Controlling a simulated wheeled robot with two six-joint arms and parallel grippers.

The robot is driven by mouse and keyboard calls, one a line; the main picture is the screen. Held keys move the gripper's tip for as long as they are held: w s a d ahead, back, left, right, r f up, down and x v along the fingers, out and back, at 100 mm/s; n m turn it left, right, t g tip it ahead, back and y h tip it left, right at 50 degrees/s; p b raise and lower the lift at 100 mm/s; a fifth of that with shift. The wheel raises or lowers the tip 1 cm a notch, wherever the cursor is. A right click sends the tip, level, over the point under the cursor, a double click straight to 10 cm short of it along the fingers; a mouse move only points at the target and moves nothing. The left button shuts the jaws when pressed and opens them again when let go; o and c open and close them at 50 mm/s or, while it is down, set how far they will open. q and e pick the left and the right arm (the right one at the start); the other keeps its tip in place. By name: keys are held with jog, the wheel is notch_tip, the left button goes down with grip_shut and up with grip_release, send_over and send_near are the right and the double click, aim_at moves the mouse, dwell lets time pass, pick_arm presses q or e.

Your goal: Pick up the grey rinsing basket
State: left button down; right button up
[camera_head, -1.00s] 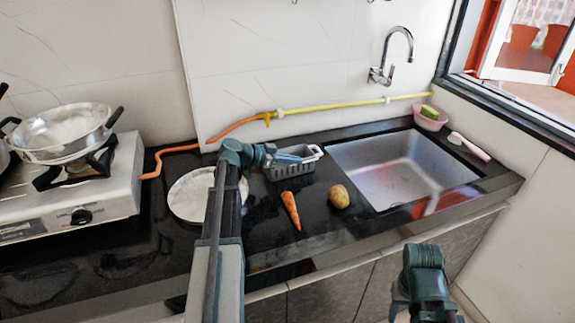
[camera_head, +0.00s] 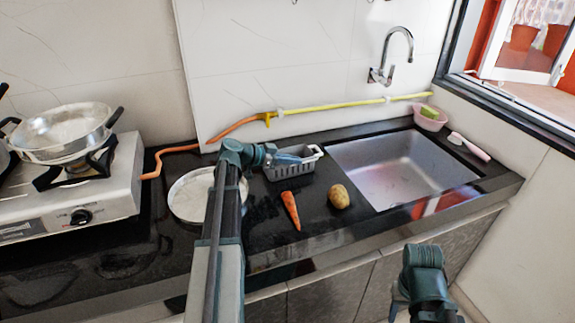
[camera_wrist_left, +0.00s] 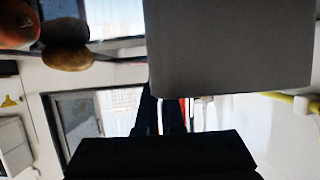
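The grey rinsing basket (camera_head: 288,172) stands on the black counter between the plate and the sink, in the head view. It is a small slotted tub with a raised handle at its right end. My left arm reaches over the counter, and my left gripper (camera_head: 290,158) is at the basket's left and rear part, overlapping its rim. Its fingertips are too small and covered to tell whether they hold the rim. In the left wrist view, a plain grey slab at the top and a dark block at the bottom fill much of the picture.
A carrot (camera_head: 291,210) and a potato (camera_head: 339,196) lie in front of the basket. A round plate (camera_head: 188,198) is on the left, the sink (camera_head: 400,180) on the right. A hose (camera_head: 345,106) runs along the wall behind. A stove (camera_head: 95,190) stands far left.

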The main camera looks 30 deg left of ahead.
dwell(0.4)
pick_arm(q)
notch_tip(320, 180, up, 15)
jog(key=p, duration=1.4)
jog(key=shift+p, duration=0.4)
jog(key=shift+f, duration=0.15)
